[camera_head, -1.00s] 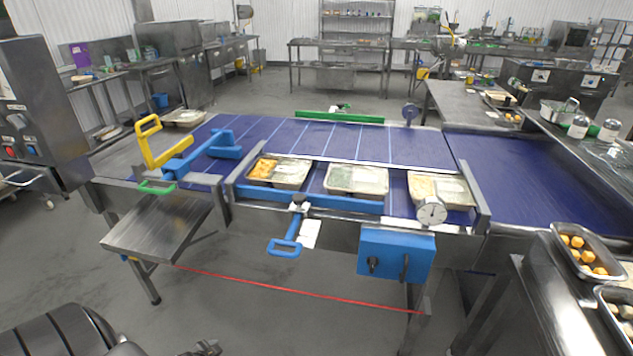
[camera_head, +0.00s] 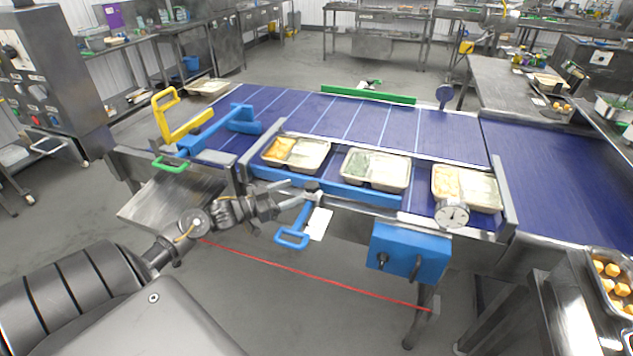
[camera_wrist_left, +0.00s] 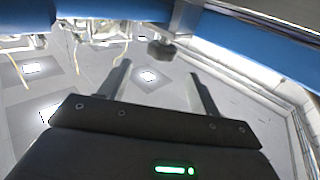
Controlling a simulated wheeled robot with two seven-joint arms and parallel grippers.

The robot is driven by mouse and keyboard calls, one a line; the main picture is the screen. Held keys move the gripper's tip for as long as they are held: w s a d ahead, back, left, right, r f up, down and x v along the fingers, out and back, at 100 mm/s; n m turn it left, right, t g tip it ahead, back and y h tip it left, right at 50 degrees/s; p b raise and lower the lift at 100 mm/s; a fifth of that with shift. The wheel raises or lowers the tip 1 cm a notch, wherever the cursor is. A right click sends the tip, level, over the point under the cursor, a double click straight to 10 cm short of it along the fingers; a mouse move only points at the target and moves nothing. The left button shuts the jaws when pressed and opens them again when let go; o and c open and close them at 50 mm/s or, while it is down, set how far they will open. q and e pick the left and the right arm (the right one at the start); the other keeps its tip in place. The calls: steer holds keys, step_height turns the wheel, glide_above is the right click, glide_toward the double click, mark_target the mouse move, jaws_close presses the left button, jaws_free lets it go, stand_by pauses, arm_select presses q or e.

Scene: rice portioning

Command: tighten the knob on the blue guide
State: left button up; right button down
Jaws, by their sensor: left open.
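The blue guide (camera_head: 360,194) is a long bar along the near edge of the conveyor, in front of the food trays. A small dark knob (camera_head: 312,186) sits at its near side, above a blue loop handle (camera_head: 292,238). My left gripper (camera_head: 296,194) is open just left of the knob, its fingers pointing toward it. In the left wrist view, the dark knob (camera_wrist_left: 162,50) shows just beyond the gap between the open fingers (camera_wrist_left: 160,70), apart from both. A blue bar (camera_wrist_left: 270,40) crosses the upper right. My right gripper is in neither view.
Several food trays (camera_head: 376,168) stand on the blue belt behind the guide. A white tag (camera_head: 320,224) hangs beside the loop handle. A round dial (camera_head: 452,215) and a blue control box (camera_head: 410,252) are to the right. A yellow handle (camera_head: 180,118) stands at left.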

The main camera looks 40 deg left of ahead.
mark_target(317, 182)
arm_select(q)
steer(key=p+x, duration=0.1)
steer(key=x, duration=0.7)
steer(key=shift+w+p, duration=0.3)
steer(key=shift+w+d, duration=0.25)
steer(key=shift+w, duration=0.15)
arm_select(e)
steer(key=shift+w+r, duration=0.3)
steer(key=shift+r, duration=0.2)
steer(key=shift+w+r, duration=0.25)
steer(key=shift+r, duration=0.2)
